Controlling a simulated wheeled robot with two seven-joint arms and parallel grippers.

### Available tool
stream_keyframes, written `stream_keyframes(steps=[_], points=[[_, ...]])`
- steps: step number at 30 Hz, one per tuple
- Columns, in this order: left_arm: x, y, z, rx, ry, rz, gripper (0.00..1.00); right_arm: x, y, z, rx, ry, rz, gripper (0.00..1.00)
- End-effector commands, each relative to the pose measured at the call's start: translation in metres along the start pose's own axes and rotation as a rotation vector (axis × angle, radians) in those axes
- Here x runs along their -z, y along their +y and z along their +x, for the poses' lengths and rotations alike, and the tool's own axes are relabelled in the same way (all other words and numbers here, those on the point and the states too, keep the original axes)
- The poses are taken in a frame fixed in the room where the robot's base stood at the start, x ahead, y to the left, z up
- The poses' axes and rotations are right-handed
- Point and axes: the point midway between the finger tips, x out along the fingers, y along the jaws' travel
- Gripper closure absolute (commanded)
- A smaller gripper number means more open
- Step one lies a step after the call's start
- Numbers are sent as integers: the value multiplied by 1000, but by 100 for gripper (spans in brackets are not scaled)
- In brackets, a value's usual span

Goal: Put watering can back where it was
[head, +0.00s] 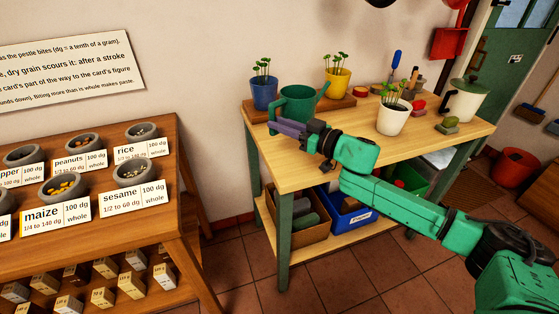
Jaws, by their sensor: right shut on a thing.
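The green watering can (297,105) is at the left end of the wooden workbench (340,157), in front of the brown plank that carries the blue pot and the yellow pot. My right gripper (281,127) reaches in from the right and is shut on the watering can at its lower front. The gripper hides part of the can's base, so I cannot tell whether it touches the bench or plank. My left gripper is not in view.
The blue pot (265,93) and yellow pot (338,84) with seedlings stand close to the can. A white pot (393,118) stands right of my arm. A table with labelled bowls (72,188) is at left. The bench's front middle is clear.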

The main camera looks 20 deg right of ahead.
Motion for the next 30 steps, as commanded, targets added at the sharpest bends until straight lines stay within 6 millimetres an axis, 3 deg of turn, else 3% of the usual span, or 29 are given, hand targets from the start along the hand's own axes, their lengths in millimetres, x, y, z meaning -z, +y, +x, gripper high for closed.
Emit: stream_keyframes(steps=[1, 3, 8, 12, 23, 24, 25, 30], points=[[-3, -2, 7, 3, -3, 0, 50, -18, -1, 0, 2, 2, 3, 100], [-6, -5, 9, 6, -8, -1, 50, -32, 0, 0, 0, 2, 2, 100], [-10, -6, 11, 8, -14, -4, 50, -51, 0, 1, 1, 3, -2, 100], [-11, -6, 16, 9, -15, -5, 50, -78, 0, 1, 1, 3, 1, 100], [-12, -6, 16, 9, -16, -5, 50, -86, 0, 1, 2, 4, -3, 100], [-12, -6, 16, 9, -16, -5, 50, -86, 0, 1, 1, 1, -1, 63], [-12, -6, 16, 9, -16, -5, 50, -86, 0, 1, 1, 1, -1, 52], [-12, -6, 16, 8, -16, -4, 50, -86, 0, 1, 1, 1, -1, 48]])
